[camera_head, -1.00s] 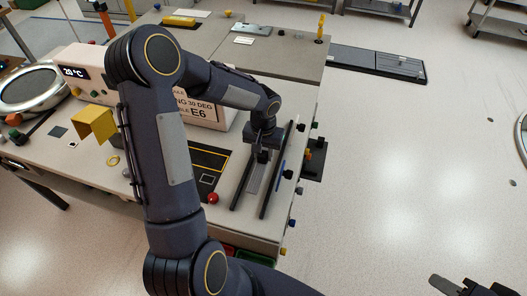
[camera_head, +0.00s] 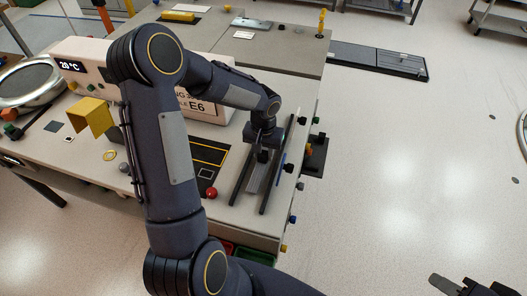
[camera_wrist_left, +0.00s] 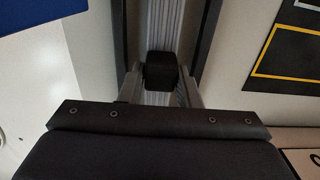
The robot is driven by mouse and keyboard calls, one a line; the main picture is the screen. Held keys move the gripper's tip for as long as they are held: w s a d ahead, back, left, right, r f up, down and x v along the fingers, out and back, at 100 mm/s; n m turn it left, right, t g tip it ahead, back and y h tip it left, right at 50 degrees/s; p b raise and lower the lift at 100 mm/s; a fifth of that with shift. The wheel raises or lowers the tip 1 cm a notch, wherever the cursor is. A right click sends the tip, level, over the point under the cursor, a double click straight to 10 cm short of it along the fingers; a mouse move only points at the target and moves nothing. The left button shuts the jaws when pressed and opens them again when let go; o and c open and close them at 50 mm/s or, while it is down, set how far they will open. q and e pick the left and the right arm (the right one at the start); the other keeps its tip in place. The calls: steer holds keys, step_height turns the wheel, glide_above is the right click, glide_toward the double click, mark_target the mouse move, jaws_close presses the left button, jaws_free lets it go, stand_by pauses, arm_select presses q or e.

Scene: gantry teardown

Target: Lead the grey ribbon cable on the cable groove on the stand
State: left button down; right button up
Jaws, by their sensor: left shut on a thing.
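The grey ribbon cable (camera_head: 257,180) runs as a pale ridged strip between two dark parallel rails (camera_head: 239,184) at the bench's right side. My left gripper (camera_head: 263,156) points down over it, between the rails. In the left wrist view the ribbed cable (camera_wrist_left: 167,22) runs between the dark rails to a black block (camera_wrist_left: 160,70). The left gripper's fingers (camera_wrist_left: 160,88) are shut on this block, at the cable. The cable below the block is mostly hidden, so its seating in the groove cannot be told. My right gripper (camera_head: 471,286) shows partly at the bottom right corner, away from the bench.
A red ball (camera_head: 212,192) and a black mat with yellow outlines (camera_head: 208,158) lie left of the rails. Coloured knobs (camera_head: 292,219) stick out along the bench's right edge. A yellow bracket (camera_head: 93,117) stands further left.

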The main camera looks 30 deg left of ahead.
arm_select(q)
steer(key=shift+f+b, duration=0.35)
steer(key=shift+b, duration=0.05)
stand_by(0.4)
steer(key=c, duration=1)
jaws_free()
step_height(320, 180, up, 7)
steer(key=shift+f, duration=0.15)
steer(key=shift+r, duration=0.6)
steer(key=shift+s+r, duration=0.1)
steer(key=shift+r, duration=0.15)
steer(key=s+d+r+t+h, duration=0.2)
steer(key=s+d+r, duration=0.1)
steer(key=s, duration=0.8)
steer(key=s+d+r+m+t+h, duration=0.1)
steer(key=s+d+r+t, duration=0.2)
steer(key=s+r, duration=0.3)
steer(key=s+d, duration=0.1)
steer(key=s, duration=0.3)
steer(key=shift+s+d+r+t+h, duration=0.2)
steer(key=shift+s+r+t+h, duration=0.1)
steer(key=shift+s+h, duration=0.1)
